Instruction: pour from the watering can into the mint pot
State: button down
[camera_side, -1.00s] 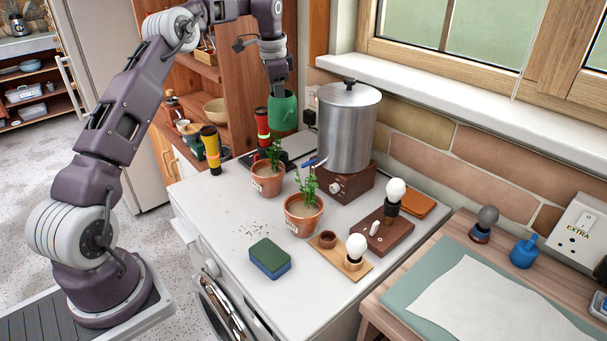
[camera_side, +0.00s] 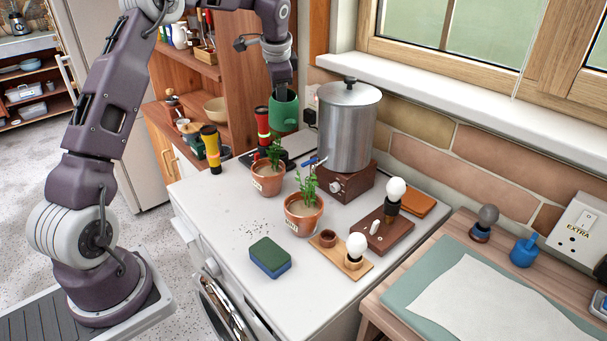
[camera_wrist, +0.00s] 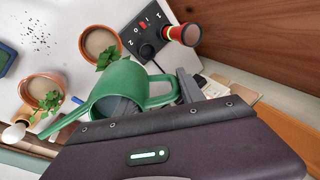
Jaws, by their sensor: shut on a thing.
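My gripper (camera_side: 282,88) is shut on a green watering can (camera_side: 284,112), raised above the back of the white worktop, left of a steel pot. In the wrist view the can (camera_wrist: 118,82) has its handle by my gripper's fingers (camera_wrist: 188,86), and its spout reaches toward the lower left. Two terracotta pots with green plants stand upright on the worktop: a rear pot (camera_side: 267,186) and a front pot (camera_side: 303,224). They also show in the wrist view, rear (camera_wrist: 100,30) and front (camera_wrist: 28,86). Their labels are too small to read, so I cannot tell which is mint.
The steel pot (camera_side: 346,130) stands on a brown box (camera_side: 345,187) right of the can. A green-blue sponge (camera_side: 270,258) and boards with bulbs (camera_side: 376,232) lie in front.

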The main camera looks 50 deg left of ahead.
jog(key=shift+s+d+r+t+y, duration=0.3)
jog(key=shift+d+r+y, duration=0.15)
jog(key=shift+d+y, duration=0.25)
dwell(1.6)
jog(key=shift+s+d+r+y+p, duration=0.25)
jog(key=shift+d+y+p, duration=0.05)
jog(key=shift+d+y, duration=0.25)
jog(key=shift+s+d+r+t+y, duration=0.15)
jog(key=shift+s+d+t+y, duration=0.1)
jog(key=shift+d+t, duration=0.15)
dwell(0.4)
